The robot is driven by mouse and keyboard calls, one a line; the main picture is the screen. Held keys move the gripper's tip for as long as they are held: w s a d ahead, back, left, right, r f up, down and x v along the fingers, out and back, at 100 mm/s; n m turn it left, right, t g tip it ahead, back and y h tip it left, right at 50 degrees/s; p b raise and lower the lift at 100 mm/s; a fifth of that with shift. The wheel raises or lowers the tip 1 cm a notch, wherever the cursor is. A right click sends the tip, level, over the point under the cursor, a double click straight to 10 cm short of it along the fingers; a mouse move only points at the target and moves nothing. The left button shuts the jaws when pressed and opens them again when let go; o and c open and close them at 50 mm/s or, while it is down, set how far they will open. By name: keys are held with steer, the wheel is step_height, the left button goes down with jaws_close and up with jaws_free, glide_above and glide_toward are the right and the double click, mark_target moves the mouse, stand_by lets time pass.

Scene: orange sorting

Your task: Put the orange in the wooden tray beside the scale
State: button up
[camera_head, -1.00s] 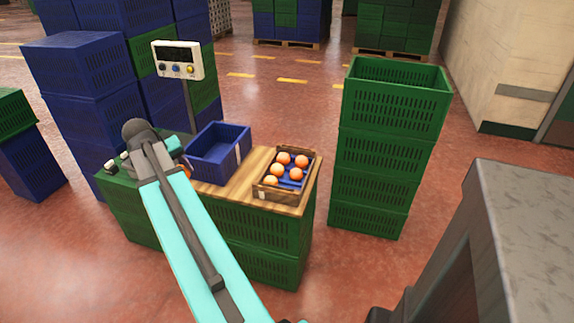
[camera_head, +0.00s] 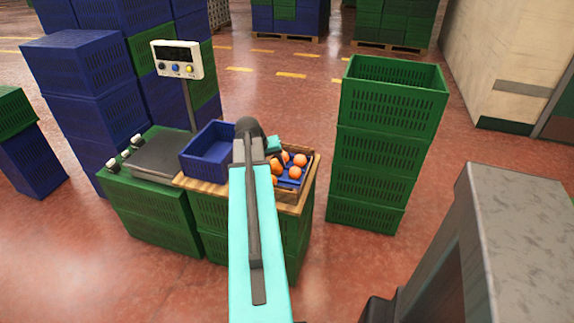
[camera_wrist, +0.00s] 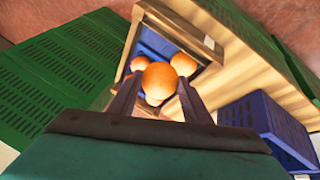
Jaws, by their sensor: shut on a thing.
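My gripper (camera_wrist: 159,82) is shut on an orange (camera_wrist: 160,76), which sits between its two fingers in the wrist view. The wooden tray (camera_wrist: 206,42) with a blue inside lies beyond and below the held orange, with several other oranges partly showing around it. In the head view my gripper (camera_head: 273,145) is over the far left part of the tray (camera_head: 309,177), partly hidden by my arm. The scale has a grey plate (camera_head: 168,156) at the left and a display (camera_head: 177,59) on a post. I cannot tell the held orange's exact height above the tray.
A blue crate (camera_head: 206,147) stands between the scale plate and the tray, on the wooden top; it also shows in the wrist view (camera_wrist: 265,122). A tall stack of green crates (camera_head: 385,150) stands right of the tray. Blue crates (camera_head: 82,70) are stacked behind the scale.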

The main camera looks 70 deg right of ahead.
steer(key=shift+m, duration=0.4)
steer(key=s, duration=0.1)
steer(key=s+d, duration=0.1)
steer(key=s, duration=0.1)
steer(key=s+d+f, duration=0.1)
steer(key=s, duration=0.1)
steer(key=shift+f+b, duration=2.25)
steer(key=shift+f, duration=1.6)
steer(key=shift+a, duration=0.1)
steer(key=o, duration=1.2)
steer(key=shift+c, duration=0.2)
steer(key=shift+w, duration=0.1)
